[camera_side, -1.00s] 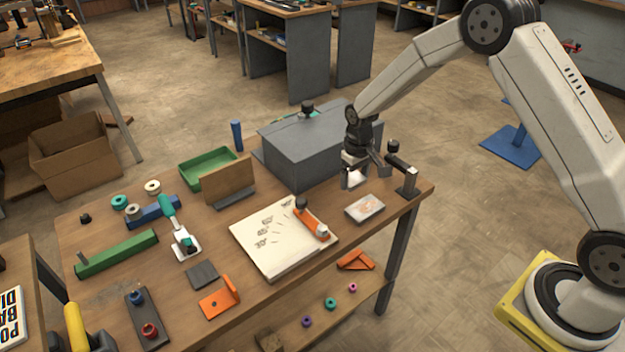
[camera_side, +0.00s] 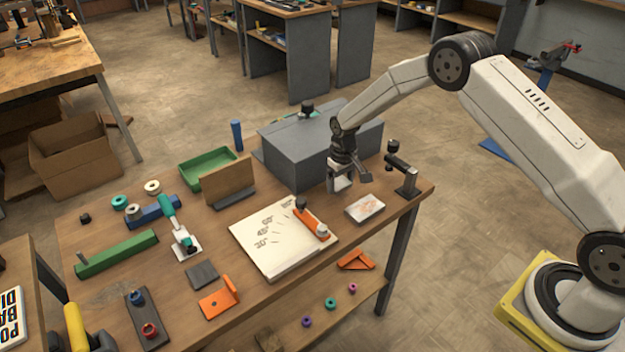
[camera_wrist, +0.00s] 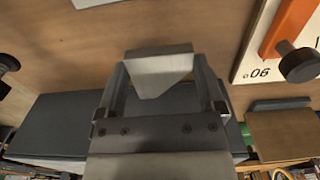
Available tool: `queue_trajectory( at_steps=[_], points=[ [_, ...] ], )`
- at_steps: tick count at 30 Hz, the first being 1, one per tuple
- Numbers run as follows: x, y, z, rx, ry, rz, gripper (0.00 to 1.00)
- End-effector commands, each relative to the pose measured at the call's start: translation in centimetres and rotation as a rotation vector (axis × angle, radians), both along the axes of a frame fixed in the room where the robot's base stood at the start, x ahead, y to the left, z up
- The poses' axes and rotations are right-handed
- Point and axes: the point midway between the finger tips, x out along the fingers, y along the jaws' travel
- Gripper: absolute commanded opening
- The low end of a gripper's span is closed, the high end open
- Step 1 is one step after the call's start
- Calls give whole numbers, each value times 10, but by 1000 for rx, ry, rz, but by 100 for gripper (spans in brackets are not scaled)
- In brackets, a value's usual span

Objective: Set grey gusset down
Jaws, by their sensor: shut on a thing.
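The grey gusset (camera_wrist: 160,72) is a light grey plate with slanted lower edges, held between the two fingers of my gripper (camera_wrist: 161,92) in the wrist view. In the side view my gripper (camera_side: 343,187) is shut on it, in front of the large grey box. There the gusset (camera_side: 339,183) shows as a small pale piece, partly hidden by the fingers. It appears to be just above the wooden table, but I cannot tell whether it touches.
The angle-marked board (camera_side: 270,253) with an orange arm (camera_side: 312,224) lies to the left. A pale plate (camera_side: 365,208) lies in front. The grey box (camera_side: 298,160) stands behind, and a dark clamp post (camera_side: 408,180) stands to the right. Bare wood lies between them.

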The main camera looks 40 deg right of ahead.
Motion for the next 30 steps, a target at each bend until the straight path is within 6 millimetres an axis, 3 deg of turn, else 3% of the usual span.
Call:
queue_trajectory(
  at_steps=[12, 29, 30],
  points=[
    [9, -1, -34, -1, -1, -1, 7],
    [9, -1, -41, -1, -2, -1, 7],
    [9, -1, -41, -1, 0, -1, 97]
  ],
)
